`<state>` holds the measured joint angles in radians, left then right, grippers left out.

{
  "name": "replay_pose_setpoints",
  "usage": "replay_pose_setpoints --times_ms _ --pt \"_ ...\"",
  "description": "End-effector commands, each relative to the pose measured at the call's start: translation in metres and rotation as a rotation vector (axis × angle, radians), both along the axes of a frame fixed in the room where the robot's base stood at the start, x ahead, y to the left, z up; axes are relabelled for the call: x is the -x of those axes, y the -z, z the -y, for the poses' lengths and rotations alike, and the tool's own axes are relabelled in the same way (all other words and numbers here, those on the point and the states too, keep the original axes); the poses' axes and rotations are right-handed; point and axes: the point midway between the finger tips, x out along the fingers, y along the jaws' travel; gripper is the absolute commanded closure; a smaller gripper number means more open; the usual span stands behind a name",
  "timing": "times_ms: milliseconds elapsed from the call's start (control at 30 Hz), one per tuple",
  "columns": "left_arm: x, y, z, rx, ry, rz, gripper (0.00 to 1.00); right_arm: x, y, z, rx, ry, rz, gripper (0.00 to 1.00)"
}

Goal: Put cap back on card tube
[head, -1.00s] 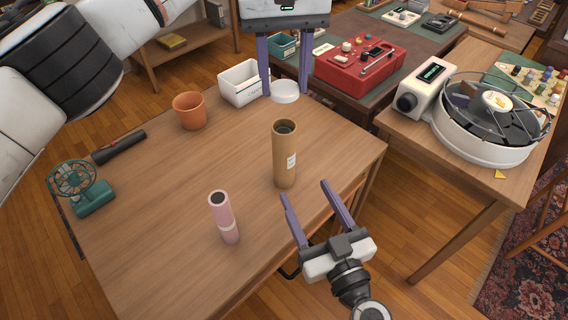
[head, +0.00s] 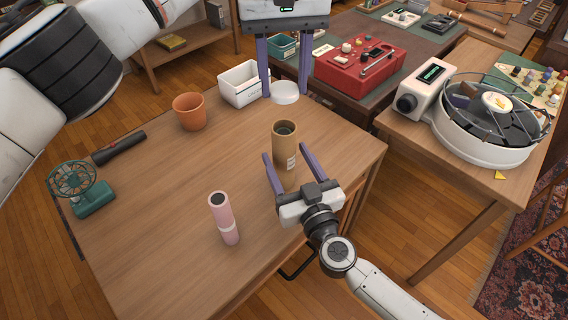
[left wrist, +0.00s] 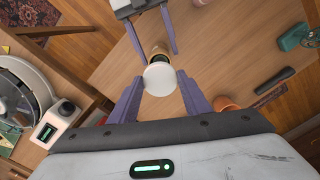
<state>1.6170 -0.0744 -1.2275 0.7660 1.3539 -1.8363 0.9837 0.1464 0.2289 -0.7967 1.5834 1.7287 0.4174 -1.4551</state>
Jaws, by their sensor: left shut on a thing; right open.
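The brown card tube (head: 285,141) stands upright and open-topped on the wooden table (head: 160,215); its lower part is partly hidden by my right gripper. The white round cap (head: 284,92) is held between the fingers of my left gripper (head: 284,92), above and behind the tube in the head view. In the left wrist view the cap (left wrist: 160,78) overlaps most of the tube (left wrist: 160,52). My right gripper (head: 290,157) is open, its fingers pointing at the tube, one on each side in the picture. I cannot tell whether they touch it.
A pink cylinder (head: 223,218) stands left of my right gripper. A terracotta pot (head: 189,111), a white bin (head: 240,84), a black flashlight (head: 118,148) and a green fan (head: 82,188) stand or lie along the table's far and left sides. The table's middle is clear.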

Motion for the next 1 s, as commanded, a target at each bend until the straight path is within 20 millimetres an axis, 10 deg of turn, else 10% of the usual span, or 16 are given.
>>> replay_pose_setpoints --times_ms 367,733,1000 --pt "0.000 0.000 0.000 0.000 0.000 0.000 0.77 -0.005 0.000 -0.002 -0.001 -0.001 -0.001 0.39" --pt "0.000 0.000 0.000 0.000 0.000 0.000 0.77 -0.005 0.000 -0.002 -0.001 0.000 -0.001 0.98" --pt "0.002 0.026 0.000 -0.001 0.001 -0.005 0.77 -0.005 0.000 -0.002 0.000 0.000 -0.001 1.00"
